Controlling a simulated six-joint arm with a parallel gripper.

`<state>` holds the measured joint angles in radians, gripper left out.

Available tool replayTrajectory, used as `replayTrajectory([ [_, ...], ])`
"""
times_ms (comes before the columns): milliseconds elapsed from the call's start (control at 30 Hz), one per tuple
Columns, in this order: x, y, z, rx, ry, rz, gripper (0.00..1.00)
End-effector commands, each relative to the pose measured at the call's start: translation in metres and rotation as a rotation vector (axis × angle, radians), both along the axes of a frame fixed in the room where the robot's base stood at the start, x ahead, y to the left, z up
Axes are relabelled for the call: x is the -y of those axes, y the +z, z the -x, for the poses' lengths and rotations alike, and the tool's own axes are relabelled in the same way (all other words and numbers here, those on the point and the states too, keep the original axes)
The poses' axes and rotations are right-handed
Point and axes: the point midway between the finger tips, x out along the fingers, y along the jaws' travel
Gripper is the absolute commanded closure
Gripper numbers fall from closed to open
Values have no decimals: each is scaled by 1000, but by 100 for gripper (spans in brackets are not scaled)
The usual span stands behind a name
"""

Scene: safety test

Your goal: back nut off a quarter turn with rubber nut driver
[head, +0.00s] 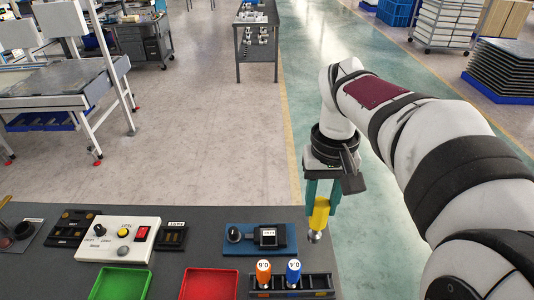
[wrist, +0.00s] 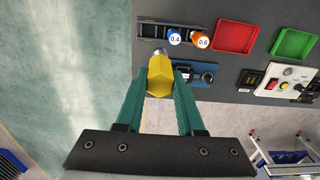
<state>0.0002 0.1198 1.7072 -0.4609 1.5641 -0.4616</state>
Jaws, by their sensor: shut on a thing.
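My gripper (head: 321,200) is shut on a yellow driver (head: 319,213) with a metal tip pointing down. The driver also shows between the teal fingers in the wrist view (wrist: 160,78). It hangs close to the right edge of the dark bench, clear of the things there. A blue plate (head: 232,249) to its left carries a black block (head: 268,238) and a round black knob (head: 233,235). In the wrist view the plate is partly hidden behind a finger. I cannot make out a nut on it.
A black rack (head: 320,284) at the bench front holds an orange driver marked 0.6 (head: 264,271) and a blue one marked 0.4 (head: 293,271). A red tray (head: 209,285), green tray (head: 121,284) and white control box (head: 118,239) stand left. Open floor lies right of the bench.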

Motion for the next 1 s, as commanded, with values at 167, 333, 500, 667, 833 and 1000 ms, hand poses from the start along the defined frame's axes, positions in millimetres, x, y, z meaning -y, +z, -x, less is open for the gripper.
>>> replayTrajectory([
  [167,0,0,0,0,0,0,100],
  [333,-3,-3,-8,-1,19,0,100],
  [500,-26,-31,-55,-6,142,1,100],
  [667,-60,-74,-105,-6,295,1,100],
  [833,-86,-109,-133,-3,401,1,100],
  [1000,-91,-124,-138,-3,422,1,100],
])
